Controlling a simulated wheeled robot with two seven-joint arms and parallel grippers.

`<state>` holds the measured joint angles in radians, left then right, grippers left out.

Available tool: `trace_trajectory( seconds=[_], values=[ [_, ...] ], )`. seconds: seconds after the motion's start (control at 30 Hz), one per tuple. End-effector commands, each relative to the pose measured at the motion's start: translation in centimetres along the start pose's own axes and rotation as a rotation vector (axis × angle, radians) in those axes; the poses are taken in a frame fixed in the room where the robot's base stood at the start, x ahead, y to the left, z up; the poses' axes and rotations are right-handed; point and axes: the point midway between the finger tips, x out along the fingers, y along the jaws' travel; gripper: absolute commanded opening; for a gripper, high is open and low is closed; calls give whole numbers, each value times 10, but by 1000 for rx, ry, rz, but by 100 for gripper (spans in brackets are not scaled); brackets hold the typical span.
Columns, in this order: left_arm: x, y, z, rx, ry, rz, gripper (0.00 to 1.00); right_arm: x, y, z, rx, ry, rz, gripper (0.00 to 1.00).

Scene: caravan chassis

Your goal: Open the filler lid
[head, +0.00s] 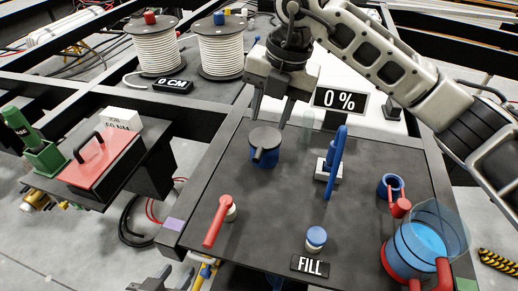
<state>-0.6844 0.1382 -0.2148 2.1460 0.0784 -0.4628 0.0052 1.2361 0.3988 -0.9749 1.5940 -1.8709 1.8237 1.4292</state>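My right gripper (272,115) points down just above and behind the lid. Its two fingers are apart with nothing between them, and it does not appear to touch the lid. My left gripper (174,274) shows only in part at the bottom edge, left of the panel, with its fingertips apart and empty.
On the dark panel (300,218) stand a blue lever (336,160), a red lever (217,222), a blue FILL button (316,236), a blue ring port (391,184) and a clear container of blue liquid (425,238). A "0 %" sign (339,101) stands behind.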

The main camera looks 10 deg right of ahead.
Motion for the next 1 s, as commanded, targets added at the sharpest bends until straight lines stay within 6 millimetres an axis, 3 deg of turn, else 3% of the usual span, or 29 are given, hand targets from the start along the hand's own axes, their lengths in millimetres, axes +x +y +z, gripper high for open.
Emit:
trace_trajectory(
  seconds=[0.3,0.5,0.93,0.97,1.0],
  values=[
    [-1,0,-1,5,-3,-3,36,70,0,-1,2,4,-2,38],
    [-1,-1,-1,7,-4,-4,36,98,0,0,1,2,0,38],
    [-1,-1,-1,8,-4,-4,36,109,0,0,0,0,1,38],
    [-1,-1,-1,8,-4,-4,36,109,0,0,0,0,1,35],
    [-1,-1,-1,8,-4,-4,36,109,0,0,0,0,1,24]
  ],
)
